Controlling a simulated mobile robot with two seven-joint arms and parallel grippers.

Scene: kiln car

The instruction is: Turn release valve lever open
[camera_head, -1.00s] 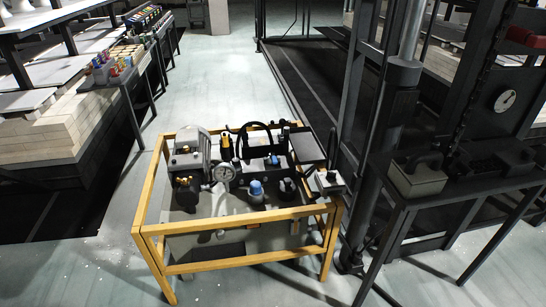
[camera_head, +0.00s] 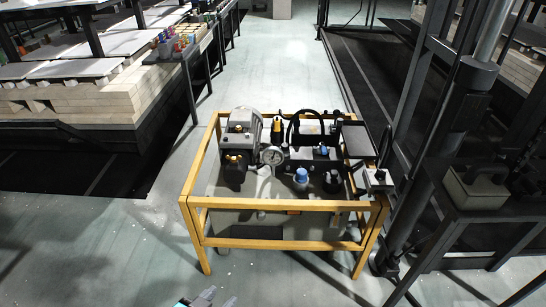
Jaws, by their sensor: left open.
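A hydraulic power unit sits inside a yellow frame (camera_head: 285,204) in the middle of the head view. It carries a grey motor (camera_head: 241,128), a round pressure gauge (camera_head: 272,156), a blue cap (camera_head: 301,176) and several dark fittings. A small blue part (camera_head: 323,150) shows behind the blue cap. I cannot tell for sure which part is the release valve lever. My left gripper (camera_head: 217,301) just enters at the bottom edge, mostly cut off, in front of the frame and apart from it. It is open. My right gripper is not in view.
A dark steel post (camera_head: 440,150) and a side table with a grey box (camera_head: 474,187) stand close on the right. A kiln car stacked with pale bricks (camera_head: 70,105) is at the left. The floor in front of the yellow frame is clear.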

